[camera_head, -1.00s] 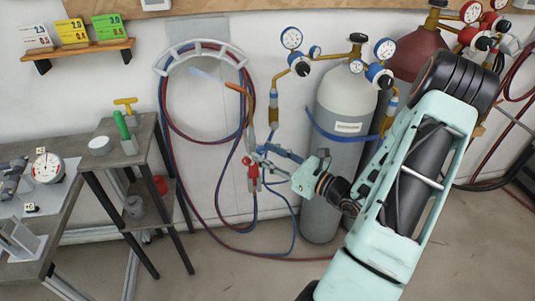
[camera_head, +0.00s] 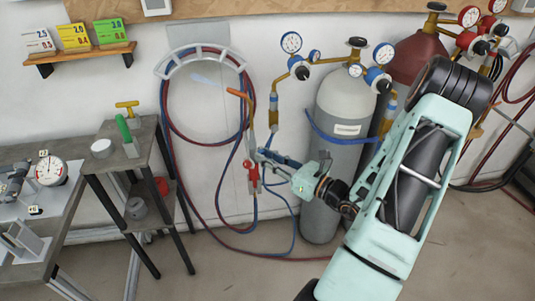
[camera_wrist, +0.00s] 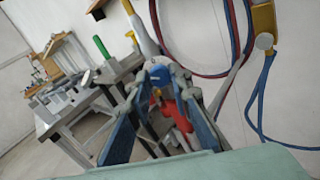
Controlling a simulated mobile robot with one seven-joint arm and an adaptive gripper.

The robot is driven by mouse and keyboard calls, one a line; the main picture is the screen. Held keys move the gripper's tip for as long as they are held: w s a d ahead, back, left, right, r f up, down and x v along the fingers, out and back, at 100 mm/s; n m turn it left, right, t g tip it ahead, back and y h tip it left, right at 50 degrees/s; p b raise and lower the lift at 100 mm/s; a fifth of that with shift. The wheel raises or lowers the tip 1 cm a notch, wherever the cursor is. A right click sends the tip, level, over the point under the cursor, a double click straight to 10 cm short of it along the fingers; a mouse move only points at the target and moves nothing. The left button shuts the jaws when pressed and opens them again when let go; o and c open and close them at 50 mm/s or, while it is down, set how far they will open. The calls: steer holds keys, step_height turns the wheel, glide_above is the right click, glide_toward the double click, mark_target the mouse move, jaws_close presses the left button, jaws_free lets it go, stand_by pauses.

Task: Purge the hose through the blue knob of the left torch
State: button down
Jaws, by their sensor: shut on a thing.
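The torch (camera_head: 247,133) hangs upright in front of the wall, below the hose hanger, with an orange tip at its upper end. Its red knob (camera_head: 252,172) shows on the lower body, below my fingertips, and the red also shows between the fingers in the wrist view (camera_wrist: 181,122). My gripper (camera_head: 262,154) reaches in from the right and is shut on the torch at its valve end. In the wrist view the blue fingers close around that part.
Red and blue hoses (camera_head: 165,115) loop from the wall hanger (camera_head: 199,55) to the floor. A grey cylinder (camera_head: 340,130) with gauges stands behind my gripper, and a dark red cylinder (camera_head: 412,52) is to its right. A small stand (camera_head: 125,153) and a workbench are at the left.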

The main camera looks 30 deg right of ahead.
steer(key=m+p, duration=0.8)
steer(key=m, duration=0.3)
steer(key=shift+r+m+g, duration=0.1)
steer(key=shift+m+g, duration=0.2)
stand_by(0.4)
steer(key=c, duration=1.8)
jaws_free()
steer(key=shift+o, duration=0.2)
steer(key=v, duration=1.2)
